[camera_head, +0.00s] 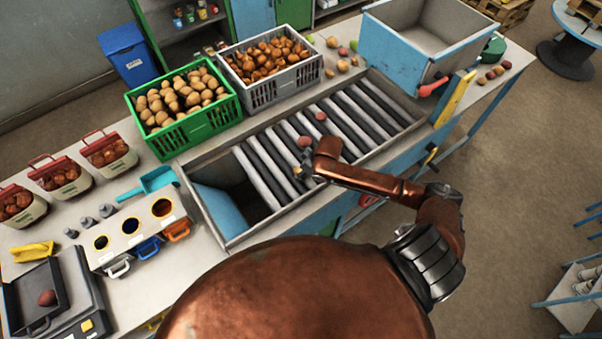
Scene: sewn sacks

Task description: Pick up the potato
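A reddish potato (304,142) lies on the roller conveyor (355,122), just beyond my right gripper. A second reddish potato (320,116) lies farther back on the rollers. My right gripper (305,165) is low over the rollers at the end of my copper-coloured arm, which comes in from the right. Its fingers are small and dark, so I cannot tell whether they are open or shut, or whether they touch the nearer potato. Another reddish potato (47,298) sits in the dark tray on the scale (75,290) at the lower left. My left gripper is out of view.
A metal hopper (395,55) stands at the back right.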

